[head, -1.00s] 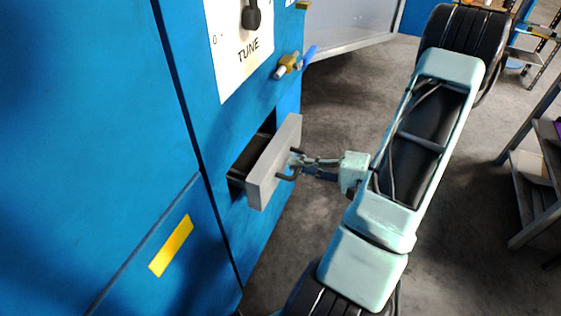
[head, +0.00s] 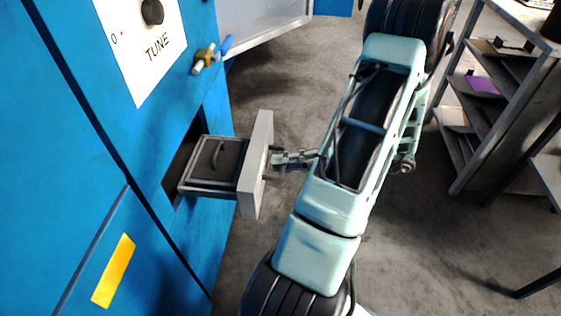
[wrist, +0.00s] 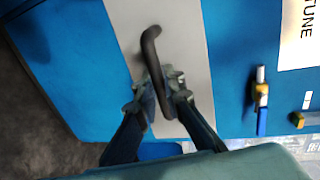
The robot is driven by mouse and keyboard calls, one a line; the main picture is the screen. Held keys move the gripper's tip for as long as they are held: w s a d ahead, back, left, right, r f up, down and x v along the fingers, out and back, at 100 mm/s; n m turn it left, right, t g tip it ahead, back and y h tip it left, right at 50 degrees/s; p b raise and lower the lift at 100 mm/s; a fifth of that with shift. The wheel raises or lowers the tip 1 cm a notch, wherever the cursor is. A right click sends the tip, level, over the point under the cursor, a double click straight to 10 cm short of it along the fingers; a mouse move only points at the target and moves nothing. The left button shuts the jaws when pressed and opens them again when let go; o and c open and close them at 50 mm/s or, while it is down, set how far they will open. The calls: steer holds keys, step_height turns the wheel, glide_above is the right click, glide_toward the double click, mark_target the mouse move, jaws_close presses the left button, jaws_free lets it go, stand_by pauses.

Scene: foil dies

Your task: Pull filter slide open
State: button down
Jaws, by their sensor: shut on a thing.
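The filter slide (head: 256,165) has a grey front plate and stands well out of its opening in the blue cabinet. Its dark tray (head: 214,158) with a small handle on top shows behind the plate. In the wrist view the grey front (wrist: 185,45) carries a dark curved pull handle (wrist: 150,50). My gripper (head: 280,158) is at the outer face of the plate. In the wrist view my gripper (wrist: 160,85) has its fingers shut around the pull handle. In the head view the handle is mostly hidden by the fingers.
The blue cabinet (head: 60,130) fills the left. A grey shelf rack (head: 490,100) stands at the right. Bare floor lies between.

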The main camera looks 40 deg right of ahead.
steer(key=c, duration=2)
jaws_free()
steer(key=v, duration=1.2)
